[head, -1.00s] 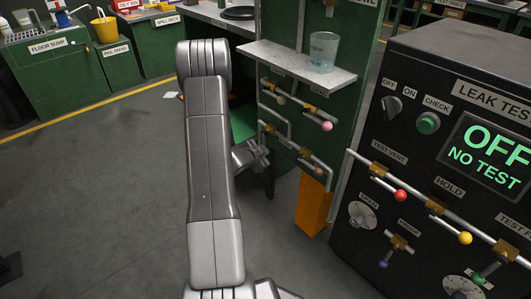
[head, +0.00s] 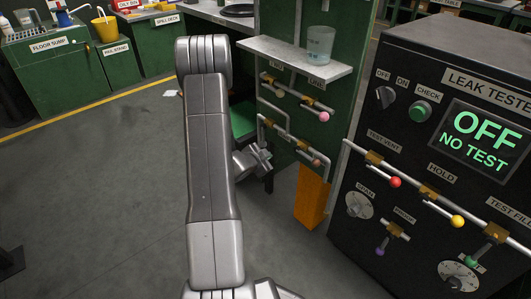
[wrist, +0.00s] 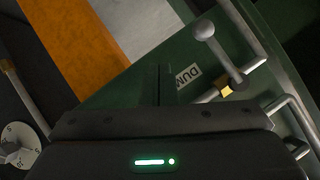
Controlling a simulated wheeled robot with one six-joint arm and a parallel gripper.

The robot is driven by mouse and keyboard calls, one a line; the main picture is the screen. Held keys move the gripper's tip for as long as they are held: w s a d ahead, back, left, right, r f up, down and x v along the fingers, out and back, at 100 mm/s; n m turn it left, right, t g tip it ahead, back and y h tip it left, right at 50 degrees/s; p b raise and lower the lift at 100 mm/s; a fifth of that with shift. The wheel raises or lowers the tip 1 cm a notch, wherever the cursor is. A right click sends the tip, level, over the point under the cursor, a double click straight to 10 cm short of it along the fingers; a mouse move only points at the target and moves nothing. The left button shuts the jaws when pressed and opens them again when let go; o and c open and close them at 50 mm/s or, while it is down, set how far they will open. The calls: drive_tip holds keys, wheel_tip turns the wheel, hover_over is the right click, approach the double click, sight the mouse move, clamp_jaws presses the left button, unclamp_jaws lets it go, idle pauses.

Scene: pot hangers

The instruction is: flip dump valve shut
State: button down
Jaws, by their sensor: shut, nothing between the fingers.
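The dump valve shows in the wrist view as a brass body (wrist: 226,90) on a grey pipe. Its grey lever ends in a round grey knob (wrist: 204,29) and stands across the pipe at an angle. A label reading "DUM" (wrist: 188,77), its end cut off, is beside it on the green panel. In the head view the lowest valve on the panel, probably the same one, has a brass body (head: 303,145). My gripper (head: 264,156) is shut and empty, left of that valve and apart from it. In the wrist view its dark housing fills the bottom; fingertips are not clear.
A shelf (head: 290,57) with a clear beaker (head: 320,44) juts out above the valves. A pink-knobbed valve (head: 324,117) is just above. The black leak tester (head: 350,235) is close on the right. Floor at left is clear.

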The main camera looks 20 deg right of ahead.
drive_tip(key=s+a, duration=0.4)
drive_tip(key=s, duration=0.1)
drive_tip(key=shift+s+p, duration=0.35)
drive_tip(key=shift+w+d+f, duration=0.1)
drive_tip(key=shift+d, duration=0.05)
